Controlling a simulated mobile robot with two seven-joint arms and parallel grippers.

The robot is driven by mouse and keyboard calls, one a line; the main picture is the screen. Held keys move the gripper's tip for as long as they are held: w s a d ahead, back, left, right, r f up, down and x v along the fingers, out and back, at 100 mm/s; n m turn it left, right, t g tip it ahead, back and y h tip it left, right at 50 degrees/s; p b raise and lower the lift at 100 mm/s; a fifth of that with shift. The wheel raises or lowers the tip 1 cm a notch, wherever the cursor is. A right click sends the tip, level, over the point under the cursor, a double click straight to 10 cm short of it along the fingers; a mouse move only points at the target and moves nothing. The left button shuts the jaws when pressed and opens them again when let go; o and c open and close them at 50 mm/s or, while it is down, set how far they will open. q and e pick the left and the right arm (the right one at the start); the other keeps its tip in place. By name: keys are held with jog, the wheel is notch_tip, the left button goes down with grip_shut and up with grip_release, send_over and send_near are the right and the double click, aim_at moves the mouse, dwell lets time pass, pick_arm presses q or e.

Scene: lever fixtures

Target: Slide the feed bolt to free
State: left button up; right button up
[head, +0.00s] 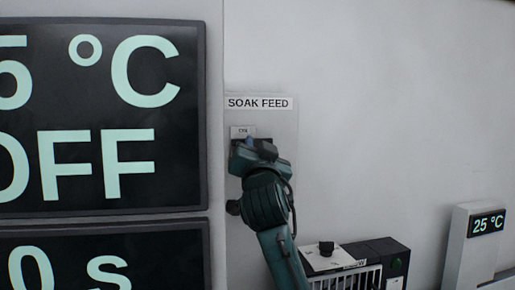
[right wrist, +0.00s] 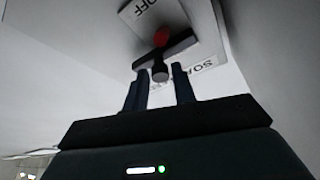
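The feed bolt is a dark knob (right wrist: 160,73) on a dark bar (right wrist: 166,53) in the right wrist view. A red spot (right wrist: 161,37) shows beside the bar. My right gripper (right wrist: 160,80) is open, with one finger on each side of the knob and gaps visible. I cannot tell how deep the knob sits between the fingers. In the head view my right gripper (head: 260,146) is at the panel (head: 279,122) under the SOAK FEED label (head: 259,103) and hides most of the bolt. My left gripper is not in view.
A large dark display (head: 100,110) reading OFF stands left of the panel, with another display (head: 105,262) below it. A vented box (head: 355,262) with a black knob is at lower right, and a 25 °C unit (head: 476,245) stands farther right. The upper right wall is clear.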

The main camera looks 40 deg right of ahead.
grip_shut()
jog(key=shift+d, duration=0.1)
pick_arm(q)
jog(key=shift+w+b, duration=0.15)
jog(key=shift+b, duration=0.25)
pick_arm(e)
jog(key=s+d, duration=0.1)
jog(key=d, duration=0.1)
jog(key=s+d, duration=0.1)
jog(key=d, duration=0.1)
jog(key=s+d, duration=0.1)
jog(key=d, duration=0.1)
jog(key=shift+s+d, duration=0.35)
jog(key=shift+r, duration=0.1)
jog(key=shift+o, duration=1.2)
grip_release()
jog(key=shift+s+d, duration=0.1)
jog(key=shift+d, duration=0.05)
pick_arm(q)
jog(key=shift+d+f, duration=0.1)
pick_arm(e)
jog(key=shift+o, duration=0.4)
